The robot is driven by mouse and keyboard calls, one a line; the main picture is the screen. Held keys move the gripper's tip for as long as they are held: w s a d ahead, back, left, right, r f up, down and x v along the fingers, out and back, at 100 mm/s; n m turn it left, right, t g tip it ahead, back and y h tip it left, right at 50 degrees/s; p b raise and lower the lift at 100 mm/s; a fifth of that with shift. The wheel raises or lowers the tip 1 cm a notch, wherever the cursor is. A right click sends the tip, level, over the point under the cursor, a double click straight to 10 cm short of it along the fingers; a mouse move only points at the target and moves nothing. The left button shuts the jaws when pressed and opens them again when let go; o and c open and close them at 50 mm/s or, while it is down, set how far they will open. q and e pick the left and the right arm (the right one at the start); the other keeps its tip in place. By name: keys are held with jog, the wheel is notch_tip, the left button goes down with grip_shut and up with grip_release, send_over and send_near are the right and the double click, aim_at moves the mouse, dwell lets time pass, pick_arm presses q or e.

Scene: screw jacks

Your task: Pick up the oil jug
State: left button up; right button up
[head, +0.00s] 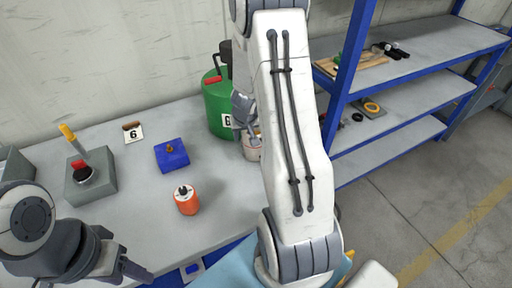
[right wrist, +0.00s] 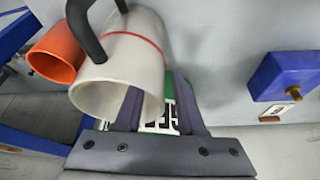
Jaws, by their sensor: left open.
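A cream jug (right wrist: 125,62) with a black handle and a red band, which looks like the oil jug, fills the upper left of the right wrist view. In the head view only a part of this jug (head: 251,150) shows beside my right arm. My right gripper (right wrist: 158,95) has its fingers apart, with one finger overlapping the jug's edge; contact cannot be told. In the head view the right gripper (head: 243,108) is mostly hidden by its arm. My left gripper (head: 130,267) is open and empty at the table's front left.
A green can (head: 219,104) labelled 6 stands behind the jug. An orange cylinder (head: 187,200), a blue block (head: 171,156) with a brass knob and a grey box (head: 90,180) with a red button stand on the table (head: 135,215). Blue-framed shelves (head: 400,115) stand at right.

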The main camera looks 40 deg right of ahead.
jog(key=shift+c, duration=0.3)
grip_shut()
dwell(1.1)
